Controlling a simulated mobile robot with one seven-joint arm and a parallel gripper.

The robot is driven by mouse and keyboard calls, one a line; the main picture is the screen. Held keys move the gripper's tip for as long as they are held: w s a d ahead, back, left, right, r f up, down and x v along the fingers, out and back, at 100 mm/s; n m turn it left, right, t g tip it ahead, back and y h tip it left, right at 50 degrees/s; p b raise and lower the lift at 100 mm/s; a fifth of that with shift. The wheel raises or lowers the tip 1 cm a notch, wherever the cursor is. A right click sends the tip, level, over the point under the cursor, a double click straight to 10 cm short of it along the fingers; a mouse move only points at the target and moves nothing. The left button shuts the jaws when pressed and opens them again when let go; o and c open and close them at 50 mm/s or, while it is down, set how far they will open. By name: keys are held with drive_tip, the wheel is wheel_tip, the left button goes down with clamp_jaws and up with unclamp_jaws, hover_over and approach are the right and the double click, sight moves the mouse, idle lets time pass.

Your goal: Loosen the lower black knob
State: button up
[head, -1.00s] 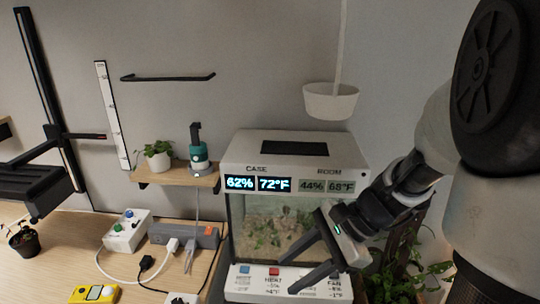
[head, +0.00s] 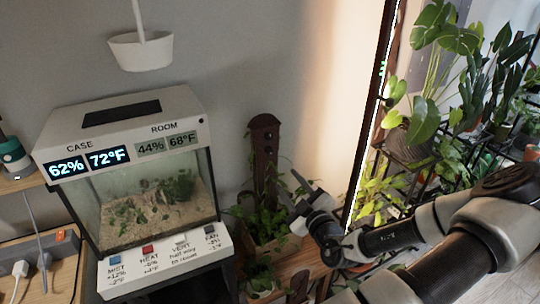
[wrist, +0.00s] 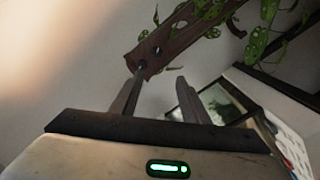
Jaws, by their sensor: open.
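A dark brown wooden post (head: 265,150) stands upright behind a leafy plant in the head view. In the wrist view the post (wrist: 180,38) runs tilted across the top, with small dark round spots near its end. I cannot tell whether these spots are knobs or holes, and I cannot make out a lower black knob for sure. Leaves cover the lower part of the post. My gripper (head: 297,198) is to the right of the post in the head view. In the wrist view my gripper (wrist: 160,82) is open and empty, its left fingertip overlapping the post's end.
The plant (head: 262,228) trails vines around the post's foot. A glass case (head: 150,205) with a white top and coloured buttons stands left. A hanging white pot (head: 140,52) is above it. A shelf with many plants (head: 405,150) stands right.

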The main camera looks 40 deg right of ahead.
drive_tip(key=m, duration=0.1)
drive_tip(key=b, duration=0.2)
approach(270, 152)
drive_tip(key=shift+h, duration=0.3)
drive_tip(key=x, duration=0.8)
drive_tip(key=shift+w, duration=0.4)
drive_tip(key=c, duration=1)
